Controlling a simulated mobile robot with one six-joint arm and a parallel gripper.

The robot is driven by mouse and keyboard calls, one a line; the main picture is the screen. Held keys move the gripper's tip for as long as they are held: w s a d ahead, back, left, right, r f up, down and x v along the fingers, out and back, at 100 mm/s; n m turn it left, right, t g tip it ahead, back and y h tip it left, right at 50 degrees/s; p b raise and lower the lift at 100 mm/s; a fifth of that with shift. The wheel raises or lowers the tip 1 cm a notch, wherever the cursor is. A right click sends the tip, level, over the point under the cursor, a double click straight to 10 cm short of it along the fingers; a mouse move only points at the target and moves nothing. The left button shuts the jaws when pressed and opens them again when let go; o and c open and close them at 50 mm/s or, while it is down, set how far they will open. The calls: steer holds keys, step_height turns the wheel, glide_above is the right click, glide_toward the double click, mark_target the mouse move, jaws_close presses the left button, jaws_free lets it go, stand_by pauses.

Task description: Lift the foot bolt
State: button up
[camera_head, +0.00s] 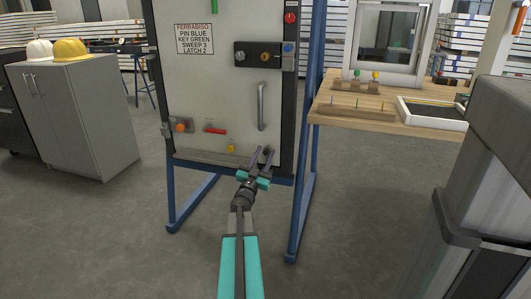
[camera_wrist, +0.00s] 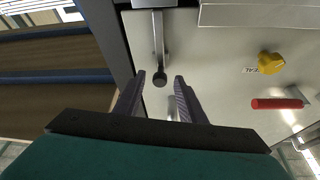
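The foot bolt (camera_wrist: 158,42) shows in the wrist view as a straight grey metal rod on the pale door panel, ending in a dark round knob (camera_wrist: 160,78). My gripper (camera_wrist: 159,77) is open, with one finger on each side of the knob in the picture. I cannot tell whether the knob lies between the fingertips or just beyond them; no contact shows. In the head view my gripper (camera_head: 262,151) is open at the lower right of the panel (camera_head: 215,85), and I cannot make out the bolt behind it.
The panel carries a grey vertical handle (camera_head: 262,106), a red lever (camera_head: 215,130), a yellow knob (camera_head: 231,149) and an orange knob (camera_head: 181,125). A blue frame (camera_head: 301,200) stands around it. A wooden table (camera_head: 375,112) is at the right, a grey cabinet (camera_head: 90,120) at the left.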

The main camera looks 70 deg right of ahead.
steer(key=p+v, duration=0.2)
steer(key=v, duration=1)
steer(key=shift+p, duration=0.4)
steer(key=shift+a, duration=0.1)
